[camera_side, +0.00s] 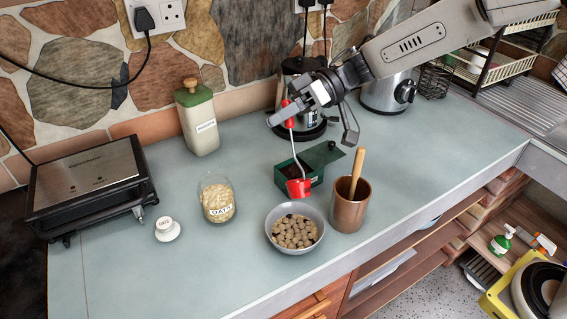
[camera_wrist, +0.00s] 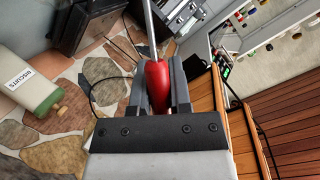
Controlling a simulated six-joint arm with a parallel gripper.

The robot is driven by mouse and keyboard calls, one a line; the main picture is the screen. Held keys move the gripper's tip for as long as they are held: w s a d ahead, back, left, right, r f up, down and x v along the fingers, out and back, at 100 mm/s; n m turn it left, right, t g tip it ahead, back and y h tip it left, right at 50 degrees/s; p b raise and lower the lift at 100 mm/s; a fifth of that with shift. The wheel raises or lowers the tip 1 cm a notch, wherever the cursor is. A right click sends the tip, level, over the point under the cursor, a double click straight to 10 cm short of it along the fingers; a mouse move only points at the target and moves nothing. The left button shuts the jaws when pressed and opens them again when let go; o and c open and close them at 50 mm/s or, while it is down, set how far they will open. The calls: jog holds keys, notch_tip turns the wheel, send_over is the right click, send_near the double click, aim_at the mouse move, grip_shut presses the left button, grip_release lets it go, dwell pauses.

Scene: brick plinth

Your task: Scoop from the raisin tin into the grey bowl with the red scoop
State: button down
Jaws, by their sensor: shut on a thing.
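My gripper (camera_side: 291,108) is shut on the handle of the red scoop (camera_side: 298,187). In the wrist view the red handle (camera_wrist: 156,86) sits between the two dark fingers of my gripper (camera_wrist: 158,95). The scoop head hangs low, in front of the green raisin tin (camera_side: 308,170) and behind the grey bowl (camera_side: 272,234). The tin's lid is open and dark contents show inside, partly hidden by the scoop. The grey bowl holds several round brownish pieces. I cannot tell whether the scoop holds anything.
An oats jar (camera_side: 217,199) and a white lid (camera_side: 167,229) are to the left. A biscuits canister (camera_side: 198,120) and a grill (camera_side: 88,180) stand further back. The counter's front left is clear.

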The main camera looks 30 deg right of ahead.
aim_at(293, 187)
jog(key=shift+s+a+f+n+t+h, duration=0.15)
jog(key=shift+s+a+f+n+t, duration=0.15)
jog(key=shift+s+f+n, duration=0.55)
jog(key=shift+s+a+f+n+t+h, duration=0.25)
jog(key=shift+s+f+n+t, duration=0.2)
jog(key=shift+s+f, duration=0.7)
jog(key=shift+s+a+f+n+t+h, duration=0.1)
jog(key=shift+s+a+f+n+t, duration=0.2)
jog(key=shift+s+f+n, duration=0.5)
jog(key=shift+s+f, duration=0.2)
jog(key=shift+f, duration=0.25)
jog(key=shift+s+a+n+t, duration=0.25)
jog(key=shift+s+n+t, duration=0.3)
jog(key=shift+s, duration=0.45)
